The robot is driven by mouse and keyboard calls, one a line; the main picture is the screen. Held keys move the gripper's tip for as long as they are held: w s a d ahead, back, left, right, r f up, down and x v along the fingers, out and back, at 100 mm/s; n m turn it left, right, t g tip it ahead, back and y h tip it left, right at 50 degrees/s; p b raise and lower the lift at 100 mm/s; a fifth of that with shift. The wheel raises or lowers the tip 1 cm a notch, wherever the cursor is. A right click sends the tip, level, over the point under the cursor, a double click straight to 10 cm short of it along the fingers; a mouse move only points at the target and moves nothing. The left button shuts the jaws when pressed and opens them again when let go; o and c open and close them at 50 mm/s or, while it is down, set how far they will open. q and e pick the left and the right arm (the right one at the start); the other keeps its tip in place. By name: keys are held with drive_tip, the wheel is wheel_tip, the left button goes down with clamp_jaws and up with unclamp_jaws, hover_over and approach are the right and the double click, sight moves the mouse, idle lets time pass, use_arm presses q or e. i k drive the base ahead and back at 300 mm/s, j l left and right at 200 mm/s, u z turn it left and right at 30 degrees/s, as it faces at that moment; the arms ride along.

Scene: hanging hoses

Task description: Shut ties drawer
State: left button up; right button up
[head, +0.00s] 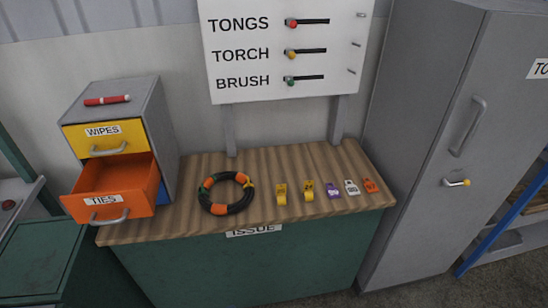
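The orange ties drawer (112,192) is pulled out of the small grey drawer cabinet (163,120) on the left end of the counter. Its front bears the label TIES and a silver handle (109,217). The front sticks out past the counter's left front edge. The part of its inside that shows looks empty. The yellow WIPES drawer (106,139) above it is shut. Neither of my grippers is in the head view.
A striped wooden counter (260,180) holds a black and orange ring (226,193) and several small coloured tags. A red marker (107,100) lies on the cabinet. A tall grey locker (437,140) stands at right. A white board (270,50) is behind.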

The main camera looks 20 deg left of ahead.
sight(118, 181)
drive_tip(key=u, duration=1.65)
